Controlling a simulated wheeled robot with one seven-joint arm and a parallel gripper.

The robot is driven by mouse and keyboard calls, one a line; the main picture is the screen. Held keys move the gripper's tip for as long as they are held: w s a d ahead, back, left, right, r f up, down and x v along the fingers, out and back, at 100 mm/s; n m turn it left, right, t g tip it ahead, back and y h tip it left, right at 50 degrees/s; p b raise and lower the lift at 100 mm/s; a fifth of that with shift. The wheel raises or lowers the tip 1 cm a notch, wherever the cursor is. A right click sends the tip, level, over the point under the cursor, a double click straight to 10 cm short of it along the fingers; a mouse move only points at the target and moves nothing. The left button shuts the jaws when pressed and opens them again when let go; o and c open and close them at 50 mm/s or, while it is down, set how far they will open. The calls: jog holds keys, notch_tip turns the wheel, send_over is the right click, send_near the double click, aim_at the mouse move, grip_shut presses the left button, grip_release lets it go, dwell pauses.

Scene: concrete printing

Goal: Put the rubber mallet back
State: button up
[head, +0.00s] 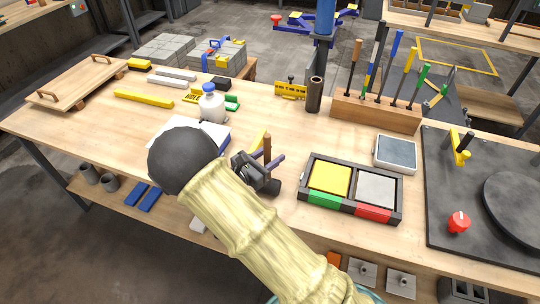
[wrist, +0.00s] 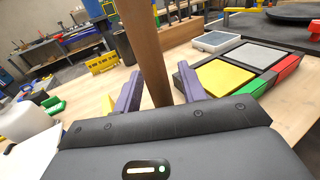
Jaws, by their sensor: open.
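A brown wooden handle (head: 267,146), seemingly the rubber mallet's, stands about upright at my gripper, over the table's middle. In the wrist view the handle (wrist: 143,50) rises between the purple fingers. Its lower end and any mallet head are hidden behind my gripper body. My gripper (head: 269,158) is open, with its fingers on either side of the handle; I cannot tell whether they touch it. The wooden tool rack (head: 375,112) stands at the table's back right, holding several upright tools with brown, dark, blue, yellow and green handles.
A framed tray (head: 300,200) with yellow and grey squares lies right of my gripper. A white bottle (head: 212,104) is to the left. Bare tabletop lies between my gripper and the rack.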

jog(key=shift+r, duration=0.2)
jog(key=b+v, duration=0.1)
jog(key=v, duration=1.1)
jog(key=shift+f, duration=0.15)
jog(key=s+d+f+m+g+y, duration=0.1)
jog(key=s+d+m+g+y, duration=0.15)
jog(key=d+m+g, duration=0.5)
jog(key=s+d+f+m+g+y, duration=0.15)
jog(key=s+d+m+g, duration=0.3)
jog(key=d, duration=0.55)
jog(key=s+d+r+m+t+y, duration=0.2)
jog(key=s+d+r+m+y, duration=0.2)
jog(key=m+y, duration=0.4)
jog(key=d+r+m, duration=0.1)
jog(key=m, duration=0.5)
jog(key=shift+d+m+t+y, duration=0.3)
jog(key=shift+d+y, duration=0.1)
